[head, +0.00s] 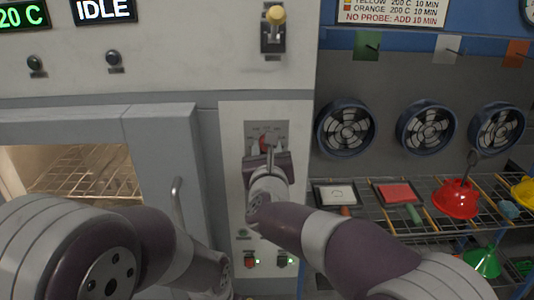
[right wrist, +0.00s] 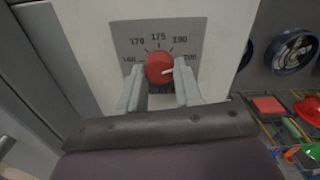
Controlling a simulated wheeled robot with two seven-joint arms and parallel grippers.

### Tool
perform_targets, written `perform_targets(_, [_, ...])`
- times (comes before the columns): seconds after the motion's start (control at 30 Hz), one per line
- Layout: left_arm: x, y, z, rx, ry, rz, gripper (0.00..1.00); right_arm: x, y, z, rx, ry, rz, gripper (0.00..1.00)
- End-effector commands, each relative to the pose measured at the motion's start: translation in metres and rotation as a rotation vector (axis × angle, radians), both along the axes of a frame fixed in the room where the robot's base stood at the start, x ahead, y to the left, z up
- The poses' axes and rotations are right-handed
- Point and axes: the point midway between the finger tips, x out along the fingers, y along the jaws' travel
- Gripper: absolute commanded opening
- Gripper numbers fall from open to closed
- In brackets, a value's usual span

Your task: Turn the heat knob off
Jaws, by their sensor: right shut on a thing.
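The heat knob is a round red knob on a grey dial plate, seen in the right wrist view (right wrist: 159,67) and small in the head view (head: 263,142). Its white pointer mark points to the right, toward the high end of the printed scale. My right gripper (right wrist: 160,88) is shut on the knob, with one pale finger at each side. In the head view the right gripper (head: 268,148) partly covers the dial. My left arm shows at the lower left, but its gripper is not visible.
An oven with a handle (head: 177,203) and a lit rack (head: 85,170) stands at the left. A yellow-topped lever (head: 274,16) is above the dial. Fans and a wire shelf with red funnel (head: 456,198) are at the right.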

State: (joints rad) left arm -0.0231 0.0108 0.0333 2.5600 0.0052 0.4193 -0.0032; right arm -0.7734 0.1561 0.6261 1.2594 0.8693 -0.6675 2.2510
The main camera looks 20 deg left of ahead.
Motion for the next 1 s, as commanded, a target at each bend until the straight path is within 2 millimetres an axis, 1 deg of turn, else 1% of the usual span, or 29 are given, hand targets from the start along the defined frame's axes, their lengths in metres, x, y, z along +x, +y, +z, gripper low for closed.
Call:
perform_targets(0.03, [0.0,0.0,-0.007,0.0,0.0,0.0,0.43,0.0,0.0,-0.003,-0.03,-0.011,0.0,0.04])
perform_targets(0.1, [0.0,0.0,-0.012,0.0,0.0,0.0,0.43,0.0,0.0,-0.003,-0.087,-0.027,0.0,0.04])
perform_targets(0.4, [0.0,0.0,-0.026,0.0,0.0,0.0,0.43,0.0,-0.001,-0.002,-0.36,-0.105,-0.001,0.04])
perform_targets(0.7, [0.0,0.0,-0.031,0.0,0.0,0.0,0.43,0.0,-0.001,0.0,-0.635,-0.184,0.001,0.04])
perform_targets(1.0, [0.0,0.0,-0.029,0.0,0.0,0.0,0.43,0.001,-0.001,0.001,-0.91,-0.262,0.001,0.04])
